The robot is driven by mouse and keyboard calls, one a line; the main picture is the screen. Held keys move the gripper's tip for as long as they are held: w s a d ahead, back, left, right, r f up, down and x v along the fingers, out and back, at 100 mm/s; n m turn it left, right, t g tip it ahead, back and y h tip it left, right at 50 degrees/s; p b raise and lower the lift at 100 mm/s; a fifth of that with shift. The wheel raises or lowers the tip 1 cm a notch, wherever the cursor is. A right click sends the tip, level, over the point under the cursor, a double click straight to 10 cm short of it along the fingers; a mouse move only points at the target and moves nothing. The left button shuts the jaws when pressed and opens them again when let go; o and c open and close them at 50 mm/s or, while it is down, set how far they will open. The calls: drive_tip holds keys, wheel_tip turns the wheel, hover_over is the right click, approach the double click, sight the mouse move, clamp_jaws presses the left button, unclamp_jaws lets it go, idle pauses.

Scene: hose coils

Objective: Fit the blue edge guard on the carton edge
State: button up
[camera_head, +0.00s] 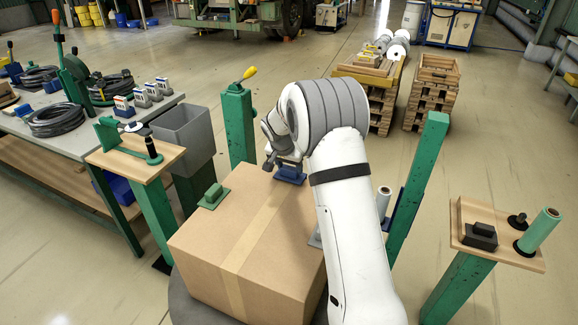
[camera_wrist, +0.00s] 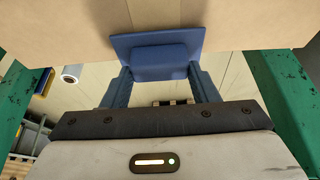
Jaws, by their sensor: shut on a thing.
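The brown carton (camera_head: 225,255) stands with its taped top facing up; it also fills the top of the wrist view (camera_wrist: 60,25). The blue edge guard (camera_head: 290,174) is at the carton's far edge. In the wrist view the guard (camera_wrist: 158,48) shows as a flat plate with a raised block, overlapping the carton's edge. My gripper (camera_head: 283,160) is shut on this block, one finger on each side (camera_wrist: 160,82). Whether the guard touches the carton or hovers just off it, I cannot tell. My white arm hides the carton's right side.
A green guard (camera_head: 213,196) sits on the carton's left edge. Green posts (camera_head: 238,125) (camera_head: 418,185) stand close behind and to the right. A grey bin (camera_head: 185,135) and a small wooden stand (camera_head: 135,158) are at left. A bench (camera_head: 75,145) holds hose coils.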

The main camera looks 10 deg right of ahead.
drive_tip(key=shift+f+b, duration=0.35)
drive_tip(key=shift+f, duration=0.05)
idle(0.4)
drive_tip(key=o, duration=1.1)
drive_tip(key=shift+r, duration=0.1)
drive_tip(key=shift+p+v, duration=0.85)
drive_tip(key=shift+v, duration=3.1)
